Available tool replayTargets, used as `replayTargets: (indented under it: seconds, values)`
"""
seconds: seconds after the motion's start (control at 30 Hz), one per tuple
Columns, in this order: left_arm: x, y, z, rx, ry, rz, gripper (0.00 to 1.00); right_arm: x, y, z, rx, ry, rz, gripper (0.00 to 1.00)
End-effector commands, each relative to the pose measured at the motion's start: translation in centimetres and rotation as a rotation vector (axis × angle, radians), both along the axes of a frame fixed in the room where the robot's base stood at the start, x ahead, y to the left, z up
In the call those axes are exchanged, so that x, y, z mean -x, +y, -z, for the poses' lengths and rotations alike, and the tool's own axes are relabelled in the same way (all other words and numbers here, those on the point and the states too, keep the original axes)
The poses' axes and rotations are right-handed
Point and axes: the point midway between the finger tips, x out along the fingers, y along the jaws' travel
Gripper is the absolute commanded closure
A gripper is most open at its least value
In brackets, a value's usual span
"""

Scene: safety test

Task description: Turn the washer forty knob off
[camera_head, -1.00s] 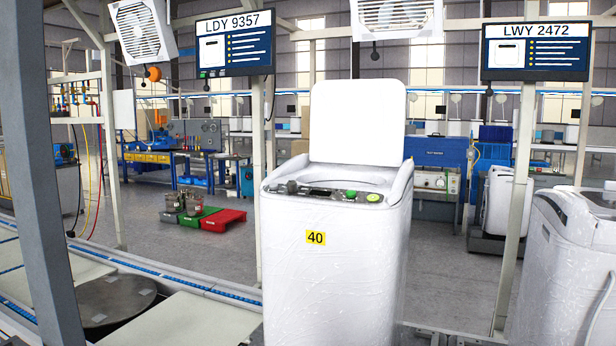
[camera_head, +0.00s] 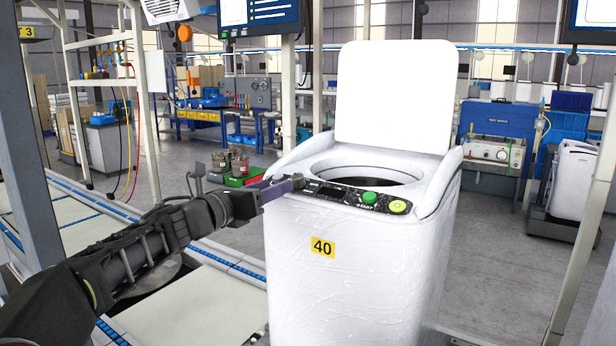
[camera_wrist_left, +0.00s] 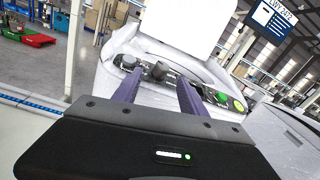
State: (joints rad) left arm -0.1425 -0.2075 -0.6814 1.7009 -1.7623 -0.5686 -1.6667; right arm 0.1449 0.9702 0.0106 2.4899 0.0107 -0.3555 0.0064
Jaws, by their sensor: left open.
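The white washer (camera_head: 350,285) with a yellow 40 label (camera_head: 322,247) stands with its lid (camera_head: 395,97) up. Its dark control panel (camera_head: 345,192) runs along the front top edge, with a green button (camera_head: 370,198) and a yellow-green button (camera_head: 398,206). My left gripper (camera_head: 292,184) is open at the panel's left end. Contact cannot be told. In the head view, the fingers partly cover the knob area. My right gripper is not in view.
A grey post (camera_head: 590,200) stands to the right of the washer. A conveyor line with blue rollers (camera_head: 225,262) runs at the left. Green and red trays (camera_head: 243,178) lie on the floor behind. The washer's open drum (camera_head: 375,172) lies behind the panel.

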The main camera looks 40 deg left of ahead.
Motion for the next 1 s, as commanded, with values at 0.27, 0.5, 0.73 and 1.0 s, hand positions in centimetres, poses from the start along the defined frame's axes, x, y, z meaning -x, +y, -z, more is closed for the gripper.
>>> replayTargets:
  seconds: [0.27,0.5,0.73,1.0]
  values:
    - [0.0,-0.3,0.2,-0.149,0.0,0.01,0.5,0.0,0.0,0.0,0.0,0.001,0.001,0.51]
    - [-0.1,-0.3,0.2,-0.147,0.0,0.01,0.5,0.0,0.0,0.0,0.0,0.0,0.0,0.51]
    - [-1.6,-0.5,0.2,-0.145,0.003,0.012,0.5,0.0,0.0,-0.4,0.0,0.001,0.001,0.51]
    - [-5.7,-0.7,0.2,-0.147,0.005,0.012,0.5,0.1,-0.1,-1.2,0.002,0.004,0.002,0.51]
